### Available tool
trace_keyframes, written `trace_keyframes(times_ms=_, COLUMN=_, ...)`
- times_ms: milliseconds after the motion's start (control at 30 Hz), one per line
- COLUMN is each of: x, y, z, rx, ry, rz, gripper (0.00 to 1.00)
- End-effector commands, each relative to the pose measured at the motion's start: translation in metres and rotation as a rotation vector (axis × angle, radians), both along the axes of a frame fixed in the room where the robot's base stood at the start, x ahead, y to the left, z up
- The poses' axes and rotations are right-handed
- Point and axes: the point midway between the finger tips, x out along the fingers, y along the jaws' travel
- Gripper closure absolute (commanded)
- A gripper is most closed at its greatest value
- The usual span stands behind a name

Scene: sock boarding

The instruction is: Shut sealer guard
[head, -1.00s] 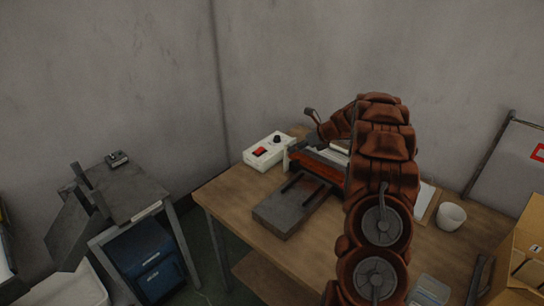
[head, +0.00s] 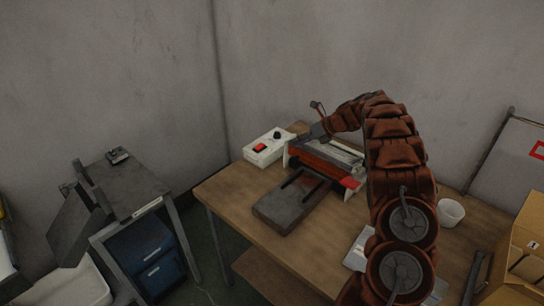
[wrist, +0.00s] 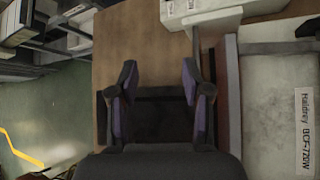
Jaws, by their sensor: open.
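The sealer (head: 345,153) stands on the table with an orange-red guard (head: 322,168) along its front and a grey plate (head: 285,207) on dark rails before it. Whether the guard is up or down is hard to tell. My gripper (head: 304,138) is over the left end of the sealer, close to the control box. In the wrist view my gripper (wrist: 160,75) is open, with nothing seen held between its fingers. The sealer's pale top (wrist: 275,110), with a printed label, lies to its right, and a reddish strip (wrist: 233,90) runs between them.
A white control box (head: 268,147) with a red switch stands left of the sealer; it also shows in the wrist view (wrist: 200,10). A white cup (head: 451,214) and a cardboard box (head: 522,245) are to the right. The table's (head: 225,190) front left is clear.

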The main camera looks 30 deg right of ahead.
Motion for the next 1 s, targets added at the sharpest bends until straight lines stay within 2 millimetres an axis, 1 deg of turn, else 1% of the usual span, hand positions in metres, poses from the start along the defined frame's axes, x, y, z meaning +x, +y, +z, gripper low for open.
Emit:
trace_keyframes(times_ms=367, x=-0.001, y=-0.003, z=0.002, rx=0.031, ry=0.011, rz=0.001, gripper=0.51)
trace_keyframes(times_ms=767, x=-0.021, y=-0.021, z=0.026, rx=0.029, ry=0.008, rz=0.002, gripper=0.51)
trace_keyframes(times_ms=1000, x=-0.038, y=-0.036, z=0.045, rx=0.031, ry=0.008, rz=0.001, gripper=0.51)
